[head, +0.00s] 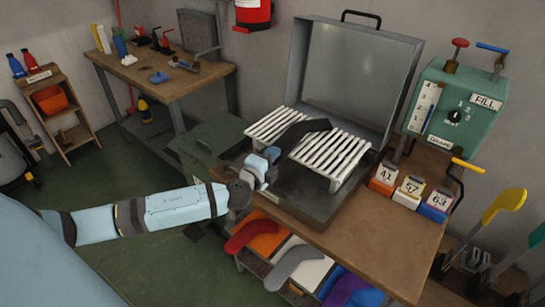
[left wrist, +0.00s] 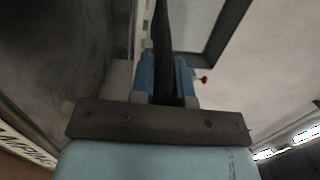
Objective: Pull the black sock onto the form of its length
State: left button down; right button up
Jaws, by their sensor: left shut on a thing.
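The black sock (head: 306,130) stretches over a white slatted rack (head: 335,155) inside an open metal case, its near end at my left gripper. My left gripper (head: 268,160) is at the case's left side, shut on that end. In the left wrist view, the dark sock (left wrist: 162,45) runs up from between the blue fingers (left wrist: 166,85). A yellow foot-shaped form (head: 505,205) stands at the right edge, with darker upright shapes beside it that I cannot make out clearly. My right gripper is not in view.
The case's raised lid (head: 360,70) stands behind the rack. A green machine (head: 455,105) and blocks labelled 41, 57 and 63 (head: 411,188) are to its right. Red, grey and purple socks (head: 293,267) lie over bins below the bench front. A side bench (head: 165,90) stands back left.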

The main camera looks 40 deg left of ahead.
pick_arm(q)
jog(key=shift+r+p, duration=1.4)
jog(key=shift+r, duration=0.7)
